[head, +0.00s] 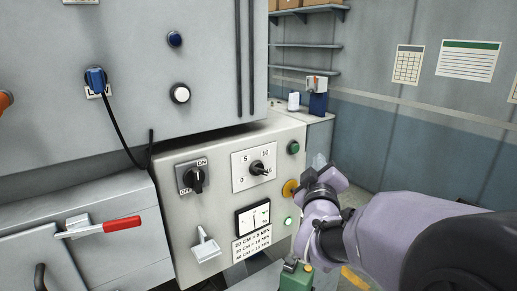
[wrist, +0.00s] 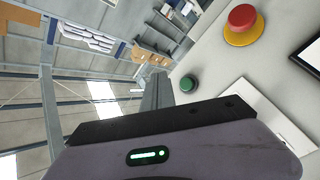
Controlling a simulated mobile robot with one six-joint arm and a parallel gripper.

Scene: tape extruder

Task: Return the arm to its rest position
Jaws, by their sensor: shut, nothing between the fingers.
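My arm (head: 400,232) reaches in from the lower right of the head view. My gripper (head: 322,172) is at its far end, in front of the right edge of the machine's control panel (head: 222,215). It looks empty and shut, though its fingertips are small and hard to make out. In the wrist view a purple-grey housing with a green light fills the bottom, and no fingertips show clearly. A red button on a yellow base (wrist: 241,22) and a green button (wrist: 189,84) are on the panel close by. The yellow base (head: 290,188) also shows beside my gripper in the head view.
The panel carries a rotary ON/OFF switch (head: 194,178), a speed dial (head: 257,168), a meter (head: 252,218) and a white lever (head: 205,246). A red-handled latch (head: 121,224) sticks out at left. A green object (head: 296,277) stands below my wrist. Shelves (head: 305,45) are behind.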

